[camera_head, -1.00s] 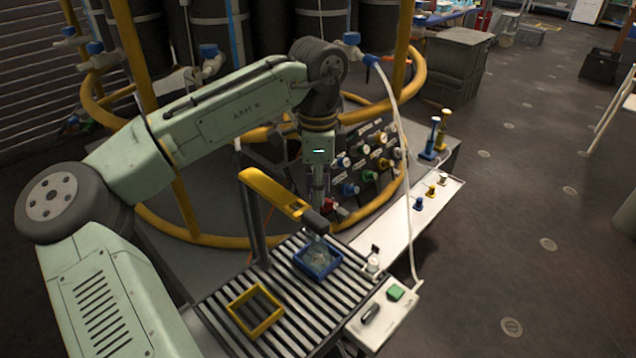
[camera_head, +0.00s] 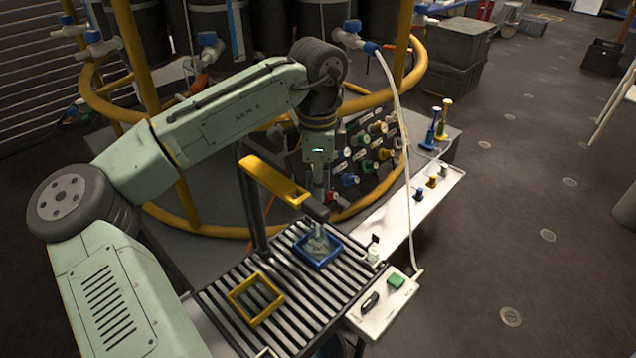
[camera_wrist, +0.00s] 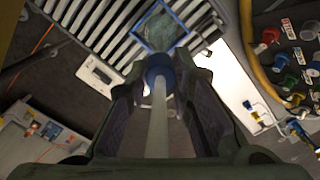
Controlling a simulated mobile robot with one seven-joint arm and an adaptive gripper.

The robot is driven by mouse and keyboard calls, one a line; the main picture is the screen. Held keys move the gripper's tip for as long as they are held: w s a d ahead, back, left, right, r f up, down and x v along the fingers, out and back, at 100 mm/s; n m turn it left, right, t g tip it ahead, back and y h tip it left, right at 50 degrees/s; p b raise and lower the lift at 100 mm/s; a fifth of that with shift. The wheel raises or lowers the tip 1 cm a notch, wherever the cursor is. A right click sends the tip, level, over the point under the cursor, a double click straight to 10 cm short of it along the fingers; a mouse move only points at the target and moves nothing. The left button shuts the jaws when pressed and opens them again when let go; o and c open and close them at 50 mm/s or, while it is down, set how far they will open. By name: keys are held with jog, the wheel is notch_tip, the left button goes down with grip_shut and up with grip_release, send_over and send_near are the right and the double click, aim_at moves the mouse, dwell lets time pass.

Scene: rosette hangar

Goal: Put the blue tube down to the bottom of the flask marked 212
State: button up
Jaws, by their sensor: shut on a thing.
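My gripper (camera_head: 318,190) hangs pointing down just behind the dark end of a yellow bar. In the wrist view my gripper (camera_wrist: 158,85) is shut on a pale tube (camera_wrist: 158,125) that runs along between the fingers, with a blue collar (camera_wrist: 158,68) at its far end. A clear flask (camera_head: 318,243) stands inside a blue square frame (camera_head: 338,256) on a slatted rack. The flask also shows beyond the tube's end in the wrist view (camera_wrist: 161,30). I cannot read a number on it, nor tell whether the tube's tip is inside its neck.
The yellow bar (camera_head: 272,180) on a dark post overhangs the slatted rack (camera_head: 300,305) close to my gripper. An empty yellow frame (camera_head: 236,293) lies to the left. A white control box (camera_head: 385,303) stands at right. A panel of coloured knobs (camera_head: 370,155) is behind.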

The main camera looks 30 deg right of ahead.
jog(key=shift+f, duration=0.15)
jog(key=shift+f+b, duration=0.55)
jog(key=shift+f, duration=1.65)
jog(key=o, duration=1)
jog(key=shift+c, duration=0.2)
jog(key=shift+o, duration=0.5)
jog(key=o, duration=0.5)
jog(key=shift+r+p, duration=0.1)
jog(key=shift+p, duration=0.2)
